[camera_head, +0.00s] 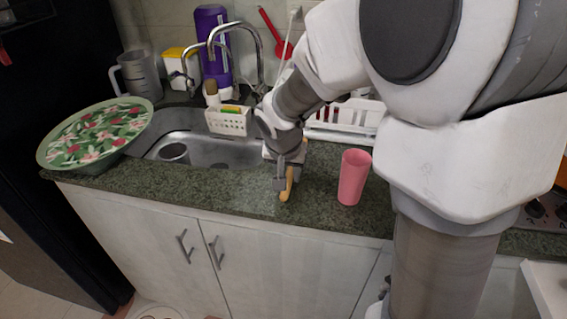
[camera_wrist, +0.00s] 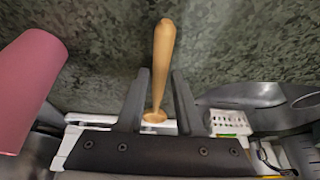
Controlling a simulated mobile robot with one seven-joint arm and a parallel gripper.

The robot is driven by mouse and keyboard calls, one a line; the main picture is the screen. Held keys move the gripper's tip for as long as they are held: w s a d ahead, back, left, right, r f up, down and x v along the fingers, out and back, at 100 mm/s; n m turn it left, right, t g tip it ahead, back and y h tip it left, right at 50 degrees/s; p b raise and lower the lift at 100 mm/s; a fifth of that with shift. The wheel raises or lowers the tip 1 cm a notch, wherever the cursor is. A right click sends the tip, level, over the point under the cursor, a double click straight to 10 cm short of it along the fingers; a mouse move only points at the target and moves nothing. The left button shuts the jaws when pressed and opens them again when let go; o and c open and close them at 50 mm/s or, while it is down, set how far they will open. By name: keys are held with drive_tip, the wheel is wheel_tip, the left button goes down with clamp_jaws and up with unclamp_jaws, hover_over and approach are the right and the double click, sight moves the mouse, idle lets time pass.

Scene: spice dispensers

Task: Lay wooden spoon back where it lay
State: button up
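The wooden spoon (camera_wrist: 163,50) is light brown and sits between the two fingers of my gripper (camera_wrist: 161,78) in the wrist view. In the head view my gripper (camera_head: 283,181) points down over the front part of the green stone counter (camera_head: 225,190), right of the sink. The spoon shows there as a short tan piece (camera_head: 287,190) at the fingers. I cannot tell whether its lower end touches the counter.
A pink cup (camera_head: 354,177) stands close to the right of my gripper; it also shows in the wrist view (camera_wrist: 28,85). Behind is a white dish rack (camera_head: 345,118). Left are the sink (camera_head: 205,152), a white caddy (camera_head: 228,121) and a floral tray (camera_head: 97,135).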

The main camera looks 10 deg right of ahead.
drive_tip(key=o, duration=0.3)
drive_tip(key=p+v, duration=0.3)
drive_tip(key=v, duration=1.4)
drive_tip(key=shift+s+r, duration=0.15)
drive_tip(key=shift+r, duration=0.05)
drive_tip(key=s+d+r+n+y+p, duration=0.1)
drive_tip(key=s+d+r+n+p, duration=0.1)
drive_tip(key=s, duration=0.5)
drive_tip(key=s+d+r+n+t+p, duration=0.1)
drive_tip(key=s+d+r+n+p, duration=0.1)
drive_tip(key=s, duration=0.6)
wheel_tip(320, 180, up, 3)
drive_tip(key=d+p, duration=0.1)
drive_tip(key=p, duration=0.2)
drive_tip(key=shift+s+f+y, duration=0.15)
drive_tip(key=shift+f+y, duration=0.1)
drive_tip(key=shift+y, duration=0.15)
